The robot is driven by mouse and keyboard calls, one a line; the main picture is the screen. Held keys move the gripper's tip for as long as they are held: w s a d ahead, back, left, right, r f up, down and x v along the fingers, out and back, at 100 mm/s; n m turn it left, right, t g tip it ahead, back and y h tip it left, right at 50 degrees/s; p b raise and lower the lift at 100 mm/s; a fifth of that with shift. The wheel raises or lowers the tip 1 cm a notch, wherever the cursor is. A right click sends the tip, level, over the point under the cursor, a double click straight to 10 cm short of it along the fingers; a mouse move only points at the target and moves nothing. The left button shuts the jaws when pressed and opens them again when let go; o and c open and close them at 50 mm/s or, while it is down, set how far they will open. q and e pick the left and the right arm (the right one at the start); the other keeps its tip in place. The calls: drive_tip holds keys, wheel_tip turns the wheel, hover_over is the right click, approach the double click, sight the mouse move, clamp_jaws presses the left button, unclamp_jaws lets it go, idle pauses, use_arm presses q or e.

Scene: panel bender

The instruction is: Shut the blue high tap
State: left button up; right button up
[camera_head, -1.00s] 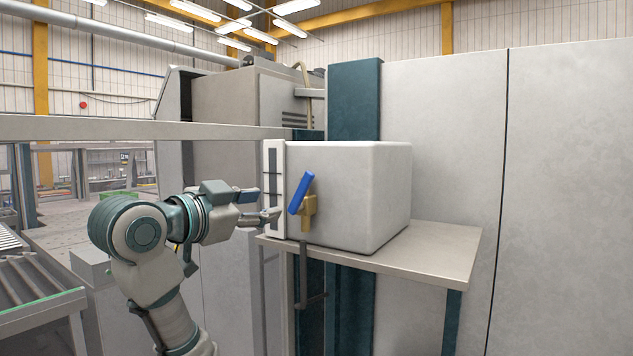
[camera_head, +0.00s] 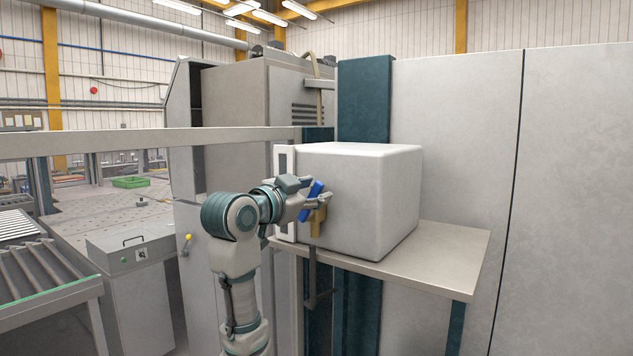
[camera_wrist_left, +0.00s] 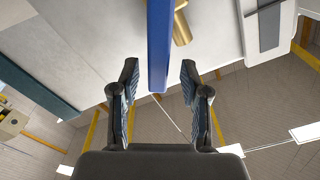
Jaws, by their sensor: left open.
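The blue tap handle (camera_head: 311,201) sits on a brass tap body (camera_head: 317,222) on the front of a white box-shaped tank. The handle is tilted in the head view, its top leaning right. My left gripper (camera_head: 318,190) is at the handle, its fingers one on each side of it in that view. In the left wrist view the handle (camera_wrist_left: 160,45) comes down between the two open fingers (camera_wrist_left: 160,85), with a gap on both sides. The brass body (camera_wrist_left: 182,24) shows beside it. The fingers partly hide the handle in the head view. My right gripper is out of view.
The white tank (camera_head: 375,190) stands on a shelf (camera_head: 425,250) with a free strip at its right. A pale vertical gauge strip (camera_head: 284,185) is on the tank's left edge. A grey rail (camera_head: 130,143) crosses behind my arm. A dark bent pipe (camera_head: 312,280) hangs below the shelf.

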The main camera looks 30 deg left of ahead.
use_arm(q)
drive_tip(key=shift+w+d+f, duration=0.1)
drive_tip(key=shift+w, duration=0.65)
drive_tip(key=shift+s, duration=0.1)
clamp_jaws()
